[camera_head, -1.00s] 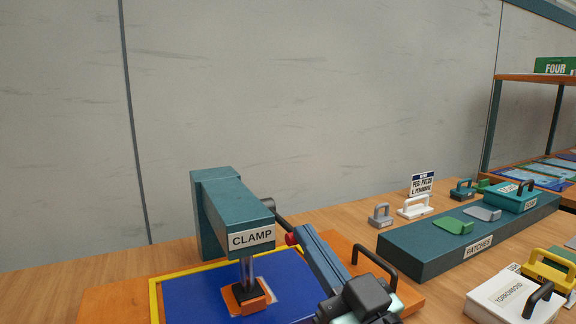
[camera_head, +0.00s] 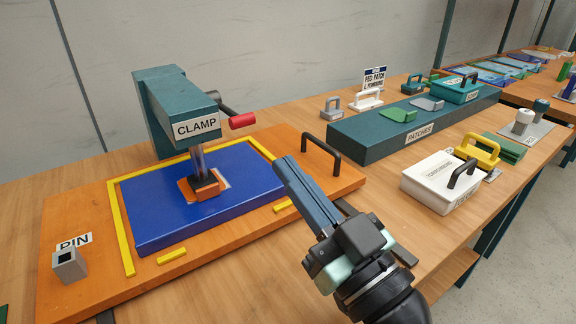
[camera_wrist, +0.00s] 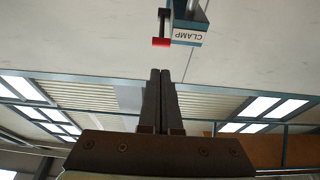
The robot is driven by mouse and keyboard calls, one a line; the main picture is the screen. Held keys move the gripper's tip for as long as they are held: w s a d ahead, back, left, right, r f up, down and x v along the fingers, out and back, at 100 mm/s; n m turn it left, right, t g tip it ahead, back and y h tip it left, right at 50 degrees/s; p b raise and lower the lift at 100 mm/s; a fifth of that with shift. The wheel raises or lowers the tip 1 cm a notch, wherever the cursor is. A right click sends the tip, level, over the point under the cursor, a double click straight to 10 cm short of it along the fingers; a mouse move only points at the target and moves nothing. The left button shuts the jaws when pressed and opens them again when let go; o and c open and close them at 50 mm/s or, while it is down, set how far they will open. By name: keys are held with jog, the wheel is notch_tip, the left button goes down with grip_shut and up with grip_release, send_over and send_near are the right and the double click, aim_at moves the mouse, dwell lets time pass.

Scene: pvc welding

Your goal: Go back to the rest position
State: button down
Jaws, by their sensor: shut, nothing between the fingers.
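My gripper (camera_head: 284,164) is shut and empty, its long dark fingers together and pointing up and left. It is held in front of the right part of the orange board (camera_head: 336,180). In the wrist view my gripper (camera_wrist: 160,74) points toward the clamp. The teal clamp (camera_head: 170,98) stands at the back of the board, with a red-tipped handle (camera_head: 242,120) on its right. Its orange foot (camera_head: 203,187) is down on the blue sheet (camera_head: 160,218), with a pale patch edge beside it. The clamp's labelled end (camera_wrist: 188,36) and red tip (camera_wrist: 161,42) show inverted in the wrist view.
A teal PATCHES block (camera_head: 385,140) lies right of the board. A white lidded box (camera_head: 436,182) stands right of my gripper. A black handle (camera_head: 321,150) rises from the board's right side. A grey PIN holder (camera_head: 68,265) is at front left. Bare wood (camera_head: 440,240) lies at the front right.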

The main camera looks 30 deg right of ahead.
jog(key=shift+r, duration=0.1)
dwell(0.3)
jog(key=w+a+r+n+t, duration=0.15)
jog(key=w+a+r, duration=0.25)
jog(key=a+r, duration=0.75)
jog(key=s+a+r+m+t, duration=0.1)
jog(key=s+a+r+t, duration=0.2)
jog(key=r, duration=0.4)
jog(key=s+a+r+m+t, duration=0.1)
jog(key=s+a+r+t, duration=0.15)
jog(key=a+r, duration=0.3)
notch_tip(320, 180, up, 34)
jog(key=d+g+p, duration=0.1)
jog(key=p, duration=3.3)
jog(key=shift+h, duration=0.4)
jog(key=shift+d+r, duration=0.1)
